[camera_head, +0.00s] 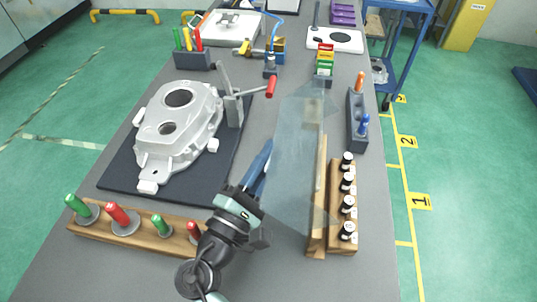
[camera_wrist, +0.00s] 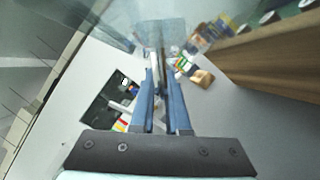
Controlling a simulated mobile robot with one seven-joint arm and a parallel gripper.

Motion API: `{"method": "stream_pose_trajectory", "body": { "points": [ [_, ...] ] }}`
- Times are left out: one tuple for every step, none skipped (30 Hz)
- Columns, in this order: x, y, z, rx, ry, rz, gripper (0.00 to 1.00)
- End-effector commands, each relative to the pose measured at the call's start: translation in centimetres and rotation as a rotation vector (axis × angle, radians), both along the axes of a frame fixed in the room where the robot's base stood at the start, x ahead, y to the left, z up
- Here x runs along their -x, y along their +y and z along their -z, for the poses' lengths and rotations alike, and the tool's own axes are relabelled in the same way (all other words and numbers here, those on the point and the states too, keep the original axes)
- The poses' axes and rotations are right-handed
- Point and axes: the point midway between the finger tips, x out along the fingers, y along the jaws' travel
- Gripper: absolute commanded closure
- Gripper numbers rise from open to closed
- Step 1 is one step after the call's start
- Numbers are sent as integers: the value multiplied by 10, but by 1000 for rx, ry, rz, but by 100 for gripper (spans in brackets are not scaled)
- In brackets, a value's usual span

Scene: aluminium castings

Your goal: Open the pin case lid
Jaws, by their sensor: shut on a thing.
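The pin case (camera_head: 317,225) is a narrow wooden case standing right of the bench's middle. Its lid (camera_head: 297,150) is a large clear sheet, raised and tilted to the left of the case. My gripper (camera_head: 266,150) is at the lid's left side, with its blue fingers pointing away from me. In the wrist view the fingers (camera_wrist: 158,75) are close together and shut on the clear lid (camera_wrist: 165,35), which extends beyond the tips. The inside of the case is hard to see through the lid.
A wooden rack of small bottles (camera_head: 348,205) stands right beside the case. A casting (camera_head: 178,125) lies on a dark mat to the left, with a red-handled clamp (camera_head: 240,95). A wooden gauge stand (camera_head: 140,232) is at front left. Blue and orange tools stand in a holder (camera_head: 356,120) behind.

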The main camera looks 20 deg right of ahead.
Motion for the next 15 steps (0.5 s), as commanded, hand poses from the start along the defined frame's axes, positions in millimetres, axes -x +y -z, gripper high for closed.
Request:
{"method": "stream_pose_trajectory", "body": {
  "points": [
    [0, 0, 1, 0, 1, 1, 100],
    [0, 0, 1, 0, 1, 1, 100],
    [0, 0, 1, 0, 1, 1, 100],
    [0, 0, 1, 0, 1, 1, 100],
    [0, 0, 1, -1, 0, 1, 100],
    [1, -1, -1, -8, -5, 0, 100],
    [1, -1, -3, -20, -13, 1, 100],
    [2, -2, -6, -38, -27, 3, 100],
    [3, -4, -11, -71, -49, 3, 100],
    [3, -5, -14, -98, -67, 2, 100],
    [4, -6, -17, -125, -87, 1, 100],
    [5, -8, -19, -156, -107, 3, 100],
    [6, -9, -21, -178, -122, 4, 100],
    [7, -10, -22, -196, -134, 4, 100],
    [7, -11, -23, -212, -145, 3, 100]
  ]
}}
